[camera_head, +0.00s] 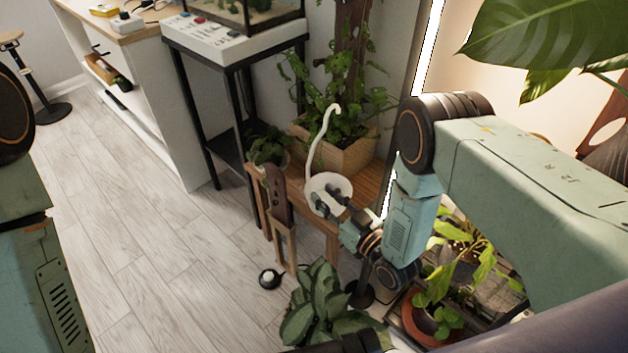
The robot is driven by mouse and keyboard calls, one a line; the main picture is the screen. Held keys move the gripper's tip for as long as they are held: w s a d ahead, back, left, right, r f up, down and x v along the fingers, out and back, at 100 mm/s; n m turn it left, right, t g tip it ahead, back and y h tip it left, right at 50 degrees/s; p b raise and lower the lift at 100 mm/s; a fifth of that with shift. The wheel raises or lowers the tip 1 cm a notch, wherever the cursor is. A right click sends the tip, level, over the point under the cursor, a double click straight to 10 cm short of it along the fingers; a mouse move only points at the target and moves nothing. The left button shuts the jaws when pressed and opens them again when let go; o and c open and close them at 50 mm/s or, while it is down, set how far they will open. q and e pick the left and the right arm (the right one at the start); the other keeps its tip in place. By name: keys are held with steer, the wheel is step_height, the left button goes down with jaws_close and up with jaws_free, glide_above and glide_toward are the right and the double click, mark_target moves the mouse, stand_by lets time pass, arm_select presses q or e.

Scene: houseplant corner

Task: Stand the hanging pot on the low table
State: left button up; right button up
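A white pot with a round rim (341,184) and a tall, curved white hanger ending in a hook shows near the middle of the head view.
A leafy plant in a square wooden planter (345,153) stands at the table's back, with a smaller plant (268,148) to its left. A black stand (183,98) is behind left. Floor at left is clear.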

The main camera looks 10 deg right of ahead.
steer(key=v, duration=0.4)
steer(key=shift+s+d+p, duration=0.1)
steer(key=shift+s+p, duration=0.25)
steer(key=shift+p, duration=0.05)
steer(key=s+d+f+m+g+h, duration=0.2)
steer(key=s+f+g+h, duration=0.15)
steer(key=s+g, duration=0.4)
steer(key=s+d+f+m+g+h, duration=0.2)
steer(key=s+f+g+h, duration=0.15)
steer(key=s, duration=0.75)
steer(key=s+d+r+m+g, duration=0.1)
steer(key=s+g, duration=0.4)
steer(key=s, duration=0.7)
steer(key=shift+s+d+r, duration=0.3)
steer(key=shift+s+r, duration=0.05)
steer(key=shift+r, duration=0.35)
